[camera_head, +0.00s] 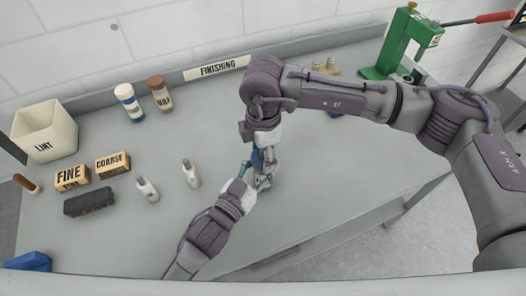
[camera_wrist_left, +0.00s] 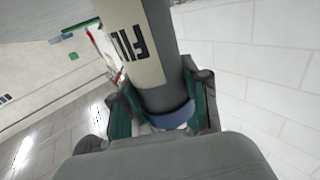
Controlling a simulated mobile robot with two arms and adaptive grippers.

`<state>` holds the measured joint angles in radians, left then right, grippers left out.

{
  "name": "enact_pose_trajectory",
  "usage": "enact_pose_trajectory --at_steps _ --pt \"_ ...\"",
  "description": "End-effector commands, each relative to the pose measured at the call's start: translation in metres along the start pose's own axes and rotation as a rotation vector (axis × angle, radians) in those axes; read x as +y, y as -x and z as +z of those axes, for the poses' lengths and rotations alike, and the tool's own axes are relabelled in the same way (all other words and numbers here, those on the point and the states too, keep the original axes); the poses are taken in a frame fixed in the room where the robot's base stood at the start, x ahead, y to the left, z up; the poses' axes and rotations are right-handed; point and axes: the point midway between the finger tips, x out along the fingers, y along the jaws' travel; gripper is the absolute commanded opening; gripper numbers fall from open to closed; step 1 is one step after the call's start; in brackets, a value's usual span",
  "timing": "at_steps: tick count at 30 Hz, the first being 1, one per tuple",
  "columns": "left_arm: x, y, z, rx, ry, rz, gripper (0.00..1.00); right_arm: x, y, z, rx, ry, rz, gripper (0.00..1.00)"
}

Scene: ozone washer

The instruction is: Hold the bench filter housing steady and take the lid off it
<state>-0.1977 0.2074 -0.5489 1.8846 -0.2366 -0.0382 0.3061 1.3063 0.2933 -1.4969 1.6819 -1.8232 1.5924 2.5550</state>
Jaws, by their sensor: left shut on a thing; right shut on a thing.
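The filter housing (camera_wrist_left: 150,60) is a grey cylinder with a pale label reading "FIL" in the left wrist view. A blue band (camera_wrist_left: 172,117) circles it between my left fingers. My left gripper (camera_wrist_left: 163,115) is shut on the housing, one finger on each side. In the head view the left gripper (camera_head: 252,180) comes from below, and a small blue part (camera_head: 257,159) shows between the two grippers. My right gripper (camera_head: 265,157) reaches down from above and is shut just beside the left one. What it grips, likely the lid, is mostly hidden by the grippers.
FINE and COARSE blocks (camera_head: 113,165), a dark block (camera_head: 89,202) and a LINT bin (camera_head: 45,133) are farther left. Two jars (camera_head: 160,93) stand behind. A green press (camera_head: 402,45) is back right.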

Motion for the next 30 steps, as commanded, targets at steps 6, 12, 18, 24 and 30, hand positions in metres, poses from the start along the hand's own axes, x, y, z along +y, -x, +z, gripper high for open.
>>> enact_pose_trajectory --at_steps 6,12,18,24,30 --pt "0.0004 0.0003 0.0014 -0.003 0.002 0.0 0.0 0.0 0.0002 0.0 0.0 0.101 0.0 0.18" --pt "0.0004 0.0003 0.0015 -0.003 0.002 0.0 0.0 0.0003 0.0008 0.0001 0.001 0.505 -0.001 0.18" --pt "0.0004 0.0003 0.0015 -0.004 0.002 0.0 0.0 0.0006 0.001 0.0001 0.001 0.952 -0.001 0.18" --pt "0.0005 0.0003 0.0015 -0.004 0.002 0.0 0.0 0.0008 0.0012 0.0001 0.001 1.4 -0.002 0.18" --pt "0.0005 0.0004 0.0016 -0.004 0.002 0.0 0.0 0.0009 0.0016 0.0 0.002 1.85 -0.003 0.18"
